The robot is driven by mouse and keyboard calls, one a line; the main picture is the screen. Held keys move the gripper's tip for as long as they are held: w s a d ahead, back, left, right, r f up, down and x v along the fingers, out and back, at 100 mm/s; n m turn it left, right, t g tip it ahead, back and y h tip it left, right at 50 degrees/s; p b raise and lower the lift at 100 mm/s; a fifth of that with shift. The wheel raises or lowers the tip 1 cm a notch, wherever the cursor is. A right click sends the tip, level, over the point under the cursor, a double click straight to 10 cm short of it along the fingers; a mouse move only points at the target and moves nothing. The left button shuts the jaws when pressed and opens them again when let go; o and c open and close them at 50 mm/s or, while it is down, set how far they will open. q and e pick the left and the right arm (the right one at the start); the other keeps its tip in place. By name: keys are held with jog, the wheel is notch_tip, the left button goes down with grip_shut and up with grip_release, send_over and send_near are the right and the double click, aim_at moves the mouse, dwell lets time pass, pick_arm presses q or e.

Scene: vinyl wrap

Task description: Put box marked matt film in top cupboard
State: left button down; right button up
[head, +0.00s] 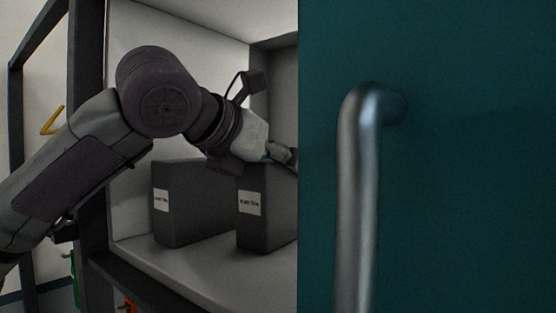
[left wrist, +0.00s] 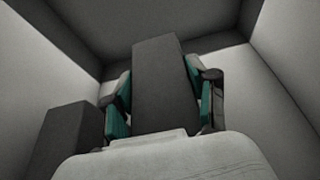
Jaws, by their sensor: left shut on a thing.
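My left gripper (left wrist: 158,105) is shut on a dark grey box (left wrist: 160,70), with one teal-padded finger on each side of it. In the head view this box (head: 268,225) stands upright inside the open white cupboard (head: 205,258), with a white label on its front that is too blurred to read surely. Its bottom is at or close to the cupboard floor; I cannot tell whether it touches. In the head view the fingertips are partly hidden behind the teal door (head: 450,200). My right gripper is not in view.
A second dark grey labelled box (head: 185,205) stands to the left of the held one; it also shows in the left wrist view (left wrist: 65,145). The teal door with its metal handle (head: 360,190) covers the right half of the head view. A dark frame post (head: 88,120) edges the cupboard's left.

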pick_arm(q)
jog(key=shift+s+a, duration=0.15)
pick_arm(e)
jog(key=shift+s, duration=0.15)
pick_arm(q)
jog(key=shift+c, duration=2.1)
grip_release()
jog(key=shift+f, duration=0.1)
jog(key=shift+o, duration=0.5)
jog(key=shift+r, duration=0.2)
jog(key=shift+s+a+r+b, duration=0.1)
jog(key=shift+s+a+b, duration=0.15)
jog(key=shift+s+b, duration=0.05)
jog(key=b+v, duration=0.3)
jog(key=v, duration=0.8)
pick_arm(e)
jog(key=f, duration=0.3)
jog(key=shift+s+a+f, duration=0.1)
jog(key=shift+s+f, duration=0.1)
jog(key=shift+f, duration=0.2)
